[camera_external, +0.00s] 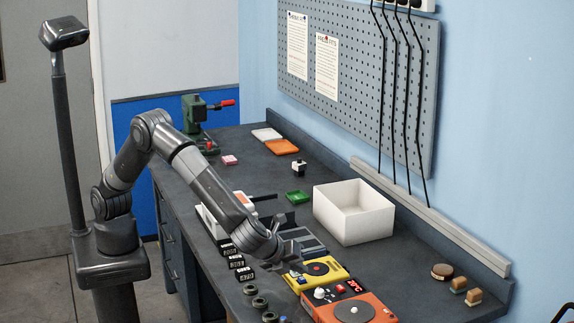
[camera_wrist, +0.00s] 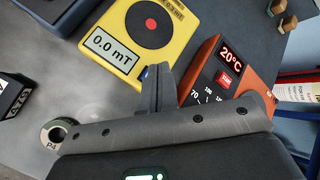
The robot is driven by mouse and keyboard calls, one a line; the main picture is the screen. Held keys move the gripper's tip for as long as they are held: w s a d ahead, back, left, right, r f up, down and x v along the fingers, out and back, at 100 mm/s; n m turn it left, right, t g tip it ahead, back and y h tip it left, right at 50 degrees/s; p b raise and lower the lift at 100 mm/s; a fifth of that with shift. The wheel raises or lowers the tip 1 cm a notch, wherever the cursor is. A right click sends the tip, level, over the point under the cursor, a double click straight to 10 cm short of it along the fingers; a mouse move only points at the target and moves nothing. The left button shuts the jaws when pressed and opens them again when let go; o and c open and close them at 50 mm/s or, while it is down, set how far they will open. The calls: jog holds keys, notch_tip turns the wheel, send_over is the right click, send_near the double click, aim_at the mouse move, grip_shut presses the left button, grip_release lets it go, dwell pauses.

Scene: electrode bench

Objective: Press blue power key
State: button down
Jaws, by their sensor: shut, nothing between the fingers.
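A yellow meter (camera_external: 341,279) with a dark round disc sits near the front of the bench. In the wrist view the meter (camera_wrist: 183,42) has a display reading 0.0 mT. A small blue key (camera_wrist: 145,73) shows at its near edge, partly hidden by my fingers; the external view shows only a small blue spot (camera_external: 301,280) there. My gripper (camera_external: 296,268) is shut and empty, pointing down at the meter's near left corner. In the wrist view my gripper (camera_wrist: 160,72) stands right beside the blue key; I cannot tell whether it touches it.
An orange heater (camera_external: 377,309) reading 20°C stands close to the right of the meter. Black labelled blocks (camera_external: 236,261) and small round pots (camera_external: 260,302) line the front edge. A white open box (camera_external: 352,225) stands behind.

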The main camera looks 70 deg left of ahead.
notch_tip(320, 180, up, 6)
dwell(0.8)
dwell(0.3)
